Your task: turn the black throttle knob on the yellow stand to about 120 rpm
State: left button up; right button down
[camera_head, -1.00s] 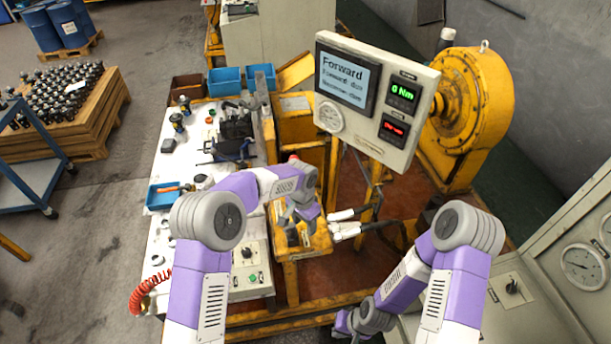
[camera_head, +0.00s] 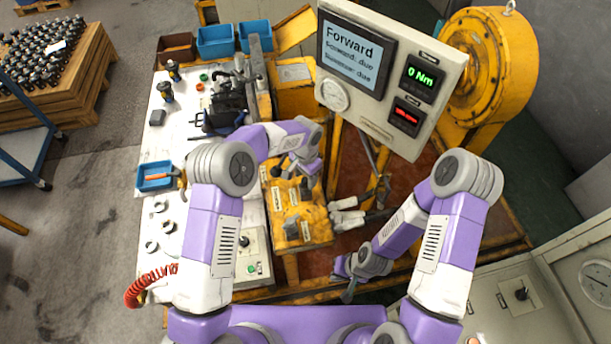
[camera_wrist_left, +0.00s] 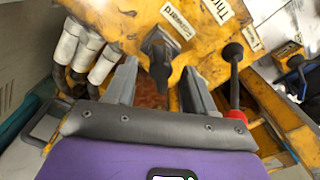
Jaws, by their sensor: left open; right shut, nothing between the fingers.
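The yellow stand (camera_head: 315,232) is in the middle of the head view, with labels and small controls on its top. My left gripper (camera_head: 285,172) is over the far left part of that top. In the left wrist view my left gripper (camera_wrist_left: 159,68) is open, with a dark knob (camera_wrist_left: 158,45) just ahead, between the fingertip lines. I cannot tell whether they touch. Labels reading "Forward" and "Thro…" are near it, so I cannot be sure this knob is the throttle. My right gripper (camera_head: 349,291) is low, right of the stand, shut and empty.
A display panel (camera_head: 441,65) shows "Forward", a green "0 Nm" and a red readout too small to read. A black ball-topped lever (camera_wrist_left: 233,54) with a red base rises right of my left fingers. A white bench (camera_head: 183,130) with tools and blue bins is left.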

pick_arm(q)
jog(key=shift+w+f, duration=0.1)
jog(key=shift+f, duration=0.6)
grip_shut()
